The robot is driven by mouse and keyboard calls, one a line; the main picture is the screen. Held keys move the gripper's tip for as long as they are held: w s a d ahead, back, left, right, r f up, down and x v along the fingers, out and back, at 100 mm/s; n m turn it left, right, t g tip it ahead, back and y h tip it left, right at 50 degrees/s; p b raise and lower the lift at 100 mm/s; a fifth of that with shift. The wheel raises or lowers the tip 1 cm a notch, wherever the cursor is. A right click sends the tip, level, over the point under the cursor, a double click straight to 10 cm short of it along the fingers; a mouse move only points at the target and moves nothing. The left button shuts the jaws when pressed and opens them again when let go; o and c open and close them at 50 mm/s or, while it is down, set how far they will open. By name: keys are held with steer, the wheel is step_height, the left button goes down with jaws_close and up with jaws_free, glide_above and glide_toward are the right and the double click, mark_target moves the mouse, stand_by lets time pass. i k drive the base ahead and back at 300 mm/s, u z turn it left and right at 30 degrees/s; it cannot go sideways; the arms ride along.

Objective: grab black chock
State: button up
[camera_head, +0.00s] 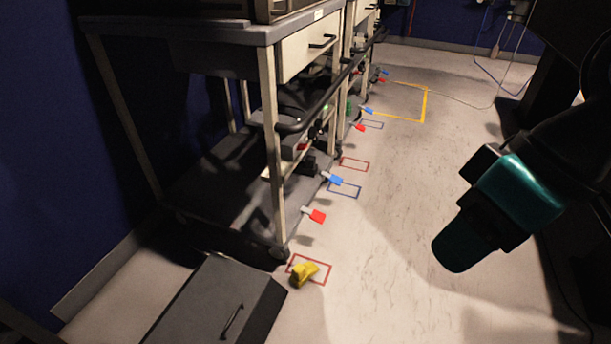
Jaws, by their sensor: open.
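I cannot make out a black chock for certain. A small yellow block (304,273), shaped like a chock, lies on the floor in a red-outlined rectangle by the cart's near wheel. Some small dark shapes sit on the cart's lower shelf, too dim to identify. A teal and black section of my arm hangs over the floor at the right. No gripper fingers show.
A grey cart (215,180) with a drawer and black handle stands at the left. Red and blue tags (316,215) stick out along its lower edge. A dark case (218,305) lies in front. Coloured rectangles mark the floor. The middle floor (395,240) is clear.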

mark_target(308, 167)
steer(key=z, duration=0.8)
steer(key=i, duration=0.75)
steer(key=u, duration=0.45)
steer(key=i, duration=0.65)
steer(key=u, duration=0.9)
steer(key=i, duration=0.35)
steer(key=u, duration=0.25)
